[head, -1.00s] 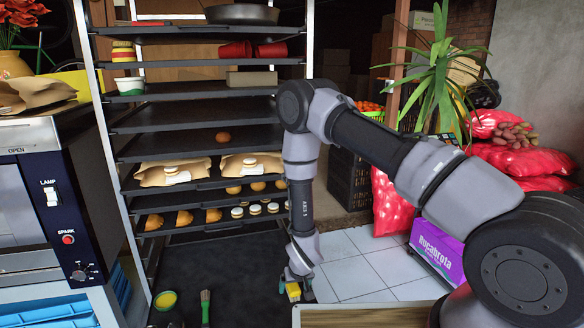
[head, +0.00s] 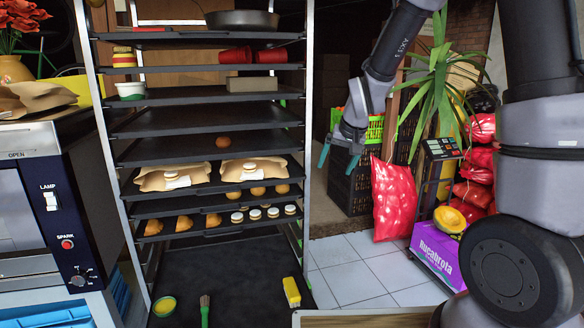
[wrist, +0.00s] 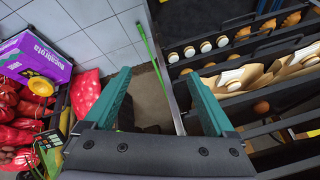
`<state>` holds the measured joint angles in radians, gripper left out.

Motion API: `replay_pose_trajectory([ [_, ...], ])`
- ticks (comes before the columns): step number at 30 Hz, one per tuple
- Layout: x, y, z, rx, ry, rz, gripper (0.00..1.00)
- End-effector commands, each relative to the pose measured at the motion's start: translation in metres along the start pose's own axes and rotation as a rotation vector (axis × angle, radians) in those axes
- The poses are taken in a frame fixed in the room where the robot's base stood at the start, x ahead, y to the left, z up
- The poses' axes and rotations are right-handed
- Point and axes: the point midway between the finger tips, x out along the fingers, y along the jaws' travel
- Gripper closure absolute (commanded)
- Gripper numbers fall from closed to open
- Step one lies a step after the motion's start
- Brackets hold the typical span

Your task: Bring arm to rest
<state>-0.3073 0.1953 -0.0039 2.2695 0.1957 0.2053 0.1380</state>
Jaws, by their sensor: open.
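My gripper (head: 337,160) is open and empty. In the head view it hangs in the air just right of the rack's right post, in front of the black crates, its green fingers pointing down. In the wrist view the two green fingers (wrist: 156,80) stand wide apart with nothing between them. My arm reaches up out of the top of the head view and comes down again to the gripper. A yellow and white item (head: 291,292) lies on the rack's black bottom shelf, well below the gripper and apart from it.
The tall rack (head: 205,122) holds buns, paper bags and pots. A green-handled brush (head: 205,312) and a small yellow-topped bowl (head: 164,306) lie on its bottom. Red sacks (head: 394,200), a plant (head: 436,85) and a purple box (head: 437,258) stand right. White floor tiles (head: 360,265) are clear.

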Motion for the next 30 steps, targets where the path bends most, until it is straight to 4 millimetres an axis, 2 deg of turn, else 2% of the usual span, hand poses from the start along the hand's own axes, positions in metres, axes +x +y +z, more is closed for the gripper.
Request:
replay_pose_trajectory([
  [1, -0.029, 0.007, -0.005, 0.019, 0.018, -0.006, 0.1],
  [7, -0.123, 0.034, 0.002, 0.084, 0.052, -0.017, 0.1],
  [11, -0.179, 0.051, 0.018, 0.123, 0.076, -0.022, 0.1],
  [15, -0.231, 0.068, 0.045, 0.162, 0.105, -0.024, 0.1],
  [18, -0.259, 0.077, 0.067, 0.187, 0.122, -0.025, 0.1],
  [21, -0.277, 0.083, 0.086, 0.206, 0.134, -0.025, 0.1],
  [25, -0.29, 0.087, 0.101, 0.22, 0.142, -0.024, 0.1],
  [30, -0.293, 0.089, 0.107, 0.225, 0.142, -0.024, 0.1],
])
